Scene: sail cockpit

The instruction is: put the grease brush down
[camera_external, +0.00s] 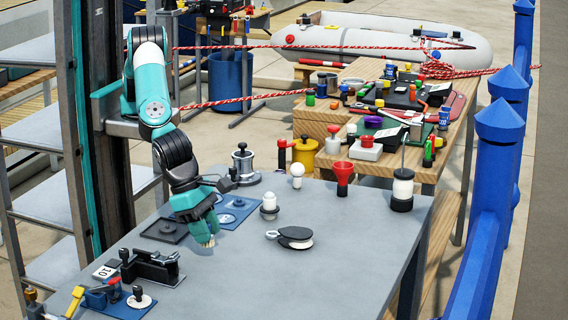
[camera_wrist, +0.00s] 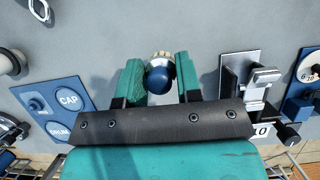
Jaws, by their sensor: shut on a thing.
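My gripper (camera_external: 205,218) is low over the left part of the grey table (camera_external: 330,255). It is shut on the grease brush, whose pale bristles (camera_external: 206,241) point down below the fingers. In the wrist view the brush's round dark blue handle end (camera_wrist: 159,77) shows between my two green gripper fingers (camera_wrist: 161,80), with the cream bristles beyond it. The bristle tips are at or just above the tabletop; I cannot tell if they touch. Most of the handle is hidden by the gripper.
A blue mat marked CAP and DRUM (camera_wrist: 66,112) lies to the left in the wrist view. A metal clamp fixture (camera_wrist: 252,82) stands close on the right.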

